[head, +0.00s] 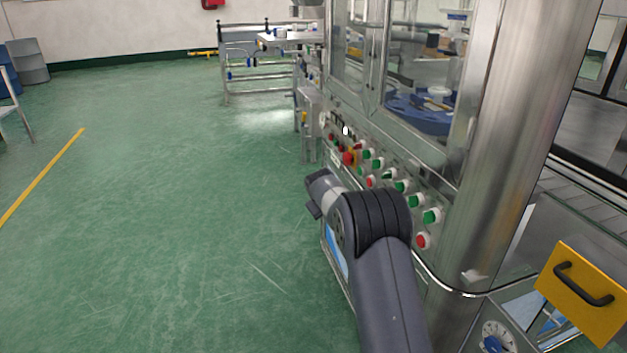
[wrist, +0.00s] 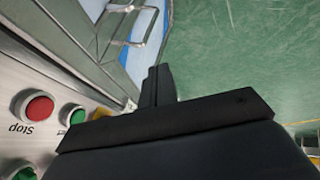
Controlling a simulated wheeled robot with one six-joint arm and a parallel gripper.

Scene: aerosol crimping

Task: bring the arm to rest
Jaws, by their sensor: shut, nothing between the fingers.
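My arm reaches forward from the bottom of the head view, bent at a dark ribbed joint. My gripper (head: 313,195) is at its far end, left of the machine's button panel (head: 384,205) and apart from the floor. In the wrist view my gripper (wrist: 157,85) shows as dark fingers together, with nothing between them. A red button marked Stop (wrist: 38,107) and green buttons (wrist: 73,114) are at the left of the wrist view, close beside the gripper. I cannot tell the exact gap to the panel. Part of the panel is hidden behind my arm in the head view.
The steel machine with glass doors (head: 350,60) fills the right side, with a thick steel column (head: 510,140) and a yellow panel with a black handle (head: 590,310). A steel frame (head: 262,75) stands behind. Green floor (head: 170,220) on the left is clear.

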